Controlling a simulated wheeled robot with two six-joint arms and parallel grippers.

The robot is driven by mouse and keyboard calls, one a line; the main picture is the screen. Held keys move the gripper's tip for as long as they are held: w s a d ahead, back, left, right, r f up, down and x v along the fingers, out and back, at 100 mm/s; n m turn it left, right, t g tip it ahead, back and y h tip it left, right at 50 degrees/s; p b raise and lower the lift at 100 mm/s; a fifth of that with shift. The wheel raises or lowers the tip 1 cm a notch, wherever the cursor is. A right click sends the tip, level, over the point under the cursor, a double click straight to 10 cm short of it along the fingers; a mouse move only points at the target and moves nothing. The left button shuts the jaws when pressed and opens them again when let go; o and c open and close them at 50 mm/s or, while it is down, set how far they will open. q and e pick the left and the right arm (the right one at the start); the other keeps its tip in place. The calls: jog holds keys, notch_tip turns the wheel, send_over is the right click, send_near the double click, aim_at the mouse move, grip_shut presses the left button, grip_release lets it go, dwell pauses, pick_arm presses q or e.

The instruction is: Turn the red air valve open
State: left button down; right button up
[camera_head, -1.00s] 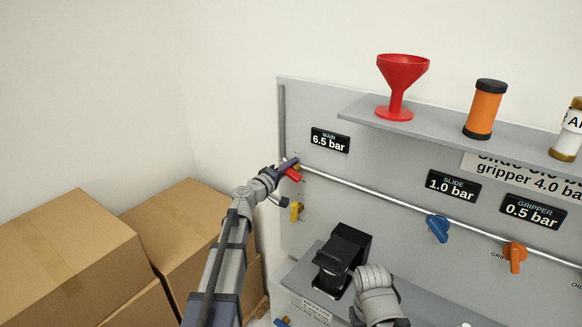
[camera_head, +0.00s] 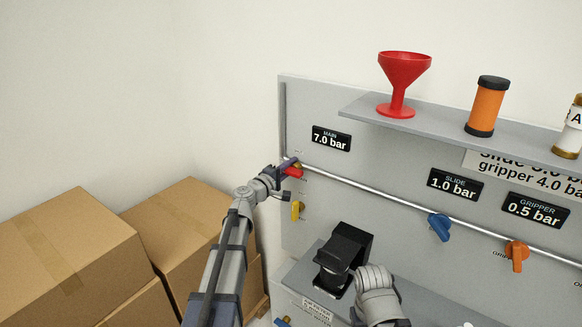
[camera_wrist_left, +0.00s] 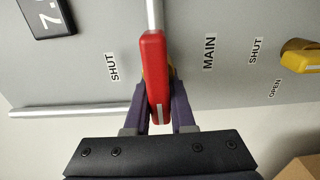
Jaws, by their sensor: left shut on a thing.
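The red air valve (camera_head: 292,172) is at the left end of the pipe on the grey panel. My left gripper (camera_head: 284,168) is at the valve, coming in from the left. In the left wrist view the red handle (camera_wrist_left: 154,75) stands between the two purple fingers (camera_wrist_left: 156,112), which are shut on it. There the handle lies nearly in line with the pipe above it, tilted slightly. The labels SHUT and MAIN stand on either side. The MAIN display (camera_head: 331,139) reads 7.0 bar. My right gripper's fingers do not show.
A yellow valve (camera_head: 297,211) is just below the red one. A blue knob (camera_head: 439,227) and an orange knob (camera_head: 516,255) are further right. A shelf (camera_head: 360,107) holds a red funnel (camera_head: 402,75) and an orange cylinder (camera_head: 486,106). Cardboard boxes (camera_head: 65,255) stand at left.

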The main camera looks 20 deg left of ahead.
pick_arm(q)
jog(key=c, duration=0.8)
grip_release()
jog(key=shift+o, duration=0.2)
jog(key=shift+s, duration=0.1)
jog(key=v, duration=0.7)
jog(key=shift+s+a, duration=0.15)
jog(key=shift+s, duration=0.1)
